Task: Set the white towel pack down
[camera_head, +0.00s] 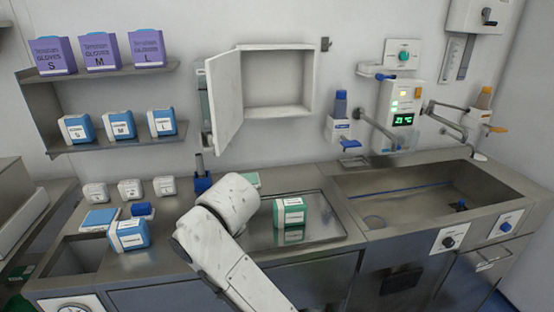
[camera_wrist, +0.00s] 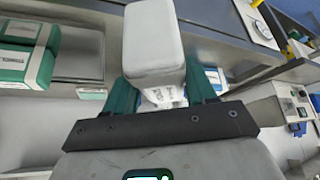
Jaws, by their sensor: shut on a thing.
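In the wrist view, the white towel pack (camera_wrist: 153,42) is between the two green fingers of my gripper (camera_wrist: 161,92), which is shut on it. The pack's plain white side faces the camera, and a small printed part shows at its lower end. Whether it touches a surface below cannot be told. In the head view, my white arm reaches over the counter, and my gripper and the held pack are hidden behind it.
A green-and-white pack (camera_head: 290,212) stands on the steel tray (camera_head: 330,232) right of my arm. Several small white packs (camera_head: 130,188) and blue-and-white packs (camera_head: 129,234) are on the counter at left. A sink (camera_head: 420,190) lies right. A wall cabinet (camera_head: 224,95) hangs open.

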